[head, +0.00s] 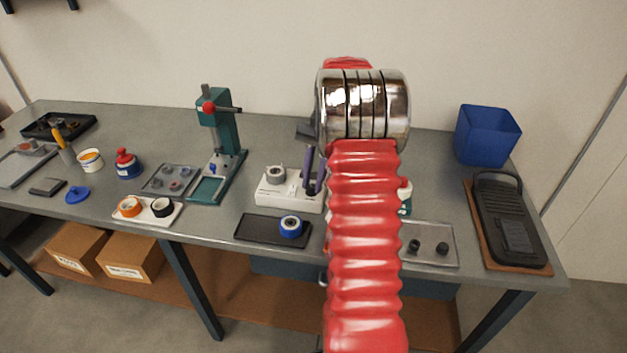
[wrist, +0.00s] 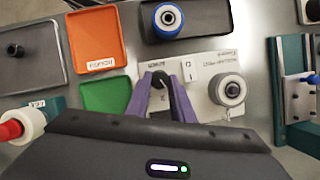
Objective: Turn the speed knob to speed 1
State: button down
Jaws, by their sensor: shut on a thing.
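A white machine base (head: 284,200) stands in the middle of the bench; it also shows in the wrist view (wrist: 204,72). The small dark speed knob (wrist: 159,77) sits at one end of it, beside small printed lettering too blurred to read. My gripper (wrist: 160,83) has its purple fingers on both sides of the knob and is shut on it. The knob's pointer and setting cannot be made out. In the head view my gripper (head: 313,172) shows at the right end of the base, partly hidden by my arm.
A grey round spindle (wrist: 229,90) and a white switch (wrist: 187,71) are on the same base. A black tray (head: 258,230) with a blue-ringed roll (head: 291,226) lies in front. A green press (head: 222,130) stands left. Orange (wrist: 97,38) and green (wrist: 106,94) trays lie close by.

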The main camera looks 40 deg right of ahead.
jog(key=shift+w+n+g+h, duration=0.1)
jog(key=shift+n+g+h, duration=0.4)
jog(key=shift+n, duration=1.2)
jog(key=c, duration=1.6)
grip_release()
jog(key=shift+o, duration=0.2)
jog(key=shift+r, duration=0.1)
jog(key=v, duration=1.3)
jog(key=shift+w, duration=0.2)
jog(key=shift+d+r, duration=0.1)
jog(key=shift+r, duration=0.05)
